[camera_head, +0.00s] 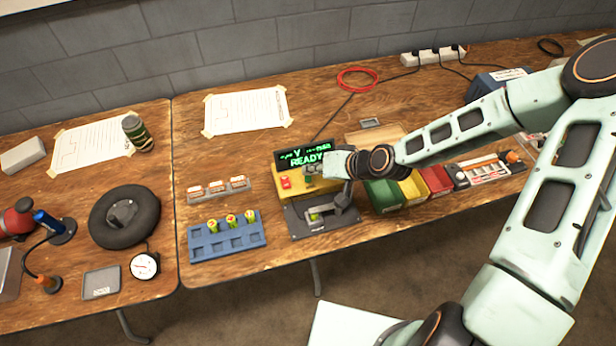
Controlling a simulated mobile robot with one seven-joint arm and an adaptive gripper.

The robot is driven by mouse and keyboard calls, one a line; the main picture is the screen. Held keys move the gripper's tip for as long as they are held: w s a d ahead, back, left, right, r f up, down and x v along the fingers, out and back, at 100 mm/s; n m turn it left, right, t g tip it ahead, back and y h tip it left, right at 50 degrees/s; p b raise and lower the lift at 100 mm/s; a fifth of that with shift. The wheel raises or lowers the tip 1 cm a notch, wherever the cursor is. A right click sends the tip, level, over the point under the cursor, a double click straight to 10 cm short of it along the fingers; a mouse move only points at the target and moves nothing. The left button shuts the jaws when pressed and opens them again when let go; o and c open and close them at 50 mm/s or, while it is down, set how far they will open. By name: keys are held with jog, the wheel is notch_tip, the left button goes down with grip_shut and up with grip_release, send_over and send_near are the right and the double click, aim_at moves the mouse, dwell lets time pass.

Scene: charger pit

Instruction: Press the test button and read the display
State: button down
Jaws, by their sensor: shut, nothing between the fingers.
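The tester is a yellow box (291,194) with a black display (290,160) on top. The display shows green text with a "V" on its upper line, too small to read fully, and "READY" below. A red button (286,183) is on the left of the yellow face. My gripper (311,172) is shut and empty, reaching in from the right just below the display, right of the red button. A small green part (309,181) shows under the fingertips; I cannot tell whether they touch it. A dark cradle (325,226) sits in front, partly hidden by my gripper.
A blue tray (199,255) with several cells and a grey labelled rack (196,198) stand left of the tester. Green (384,196), yellow (412,187) and red (437,179) bins stand close on the right. A red cable coil (357,71) lies behind.

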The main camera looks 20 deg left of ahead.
aim_at(311, 179)
jog(key=shift+f, duration=0.1)
dwell(0.7)
jog(key=shift+f+b, duration=0.35)
jog(key=shift+b, duration=0.1)
jog(key=shift+f+b, duration=0.4)
dwell(0.5)
jog(key=shift+r, duration=0.15)
jog(key=shift+r+p, duration=0.6)
jog(key=shift+r, duration=0.1)
notch_tip(311, 179, up, 5)
jog(key=p, duration=0.4)
dwell(0.9)
